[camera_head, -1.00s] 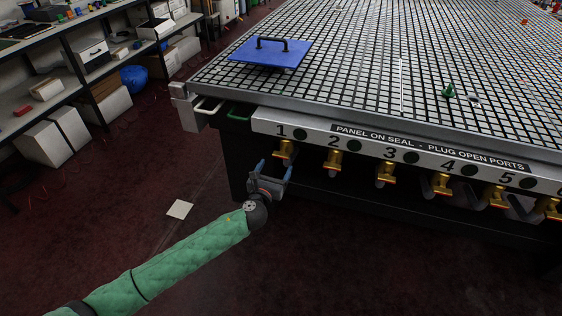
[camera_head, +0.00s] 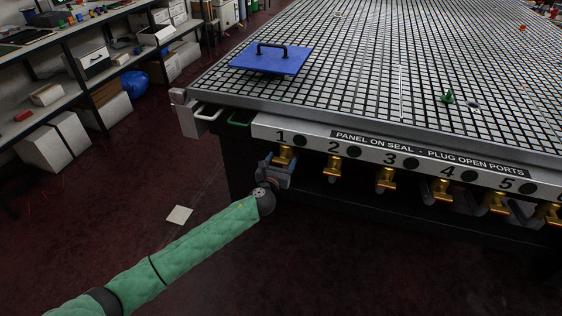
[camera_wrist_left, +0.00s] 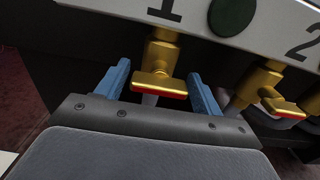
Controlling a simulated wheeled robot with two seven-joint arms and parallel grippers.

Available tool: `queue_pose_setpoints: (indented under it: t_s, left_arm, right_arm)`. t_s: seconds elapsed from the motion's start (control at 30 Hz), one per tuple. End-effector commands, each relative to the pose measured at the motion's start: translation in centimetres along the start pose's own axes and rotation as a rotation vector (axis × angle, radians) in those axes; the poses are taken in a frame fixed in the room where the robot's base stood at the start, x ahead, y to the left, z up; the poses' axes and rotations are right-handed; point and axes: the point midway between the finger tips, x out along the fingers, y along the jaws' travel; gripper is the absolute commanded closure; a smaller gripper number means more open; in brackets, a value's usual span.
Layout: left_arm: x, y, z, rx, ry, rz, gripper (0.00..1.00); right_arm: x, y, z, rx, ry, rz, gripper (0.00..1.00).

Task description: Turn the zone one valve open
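The zone one valve (camera_head: 284,157) is a brass valve under the number 1 on the table's front panel. In the left wrist view its brass handle (camera_wrist_left: 159,86), with a red edge, lies crosswise below the valve body. My left gripper (camera_head: 276,163) is at this valve. In the left wrist view its two blue fingers (camera_wrist_left: 160,92) are apart, one on each side of the handle, with gaps visible between them and the handle. The far side of the valve is hidden. My right gripper is in neither view.
More brass valves, including valve 2 (camera_head: 333,164), line the panel (camera_head: 400,151) to the right. A blue panel with a black handle (camera_head: 270,60) lies on the grid table (camera_head: 375,75). Dark open floor is at left.

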Motion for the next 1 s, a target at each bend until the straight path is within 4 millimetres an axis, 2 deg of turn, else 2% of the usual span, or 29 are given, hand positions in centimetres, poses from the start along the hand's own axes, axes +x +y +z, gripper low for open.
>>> queue_pose_setpoints:
  t_s: [0.03, 0.13, 0.17, 0.57, 1.0]
  left_arm:
    - [-0.01, 0.01, -0.01, 0.000, 0.000, 0.000, 0.43]
    - [-0.01, 0.01, -0.01, 0.000, 0.000, 0.000, 0.63]
    - [-0.02, 0.01, -0.01, 0.000, 0.000, 0.000, 0.67]
    - [-0.05, -0.06, -0.07, -0.074, 0.001, 0.000, 0.66]
    - [-0.06, 0.09, -0.12, -0.434, 0.001, 0.001, 0.66]
  right_arm:
    - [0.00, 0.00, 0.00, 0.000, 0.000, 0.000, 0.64]
    - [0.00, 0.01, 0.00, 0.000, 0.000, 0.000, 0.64]
    - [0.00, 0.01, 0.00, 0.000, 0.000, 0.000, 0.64]
    - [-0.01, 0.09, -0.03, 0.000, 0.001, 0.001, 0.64]
    - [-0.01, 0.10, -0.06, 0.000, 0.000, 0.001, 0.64]
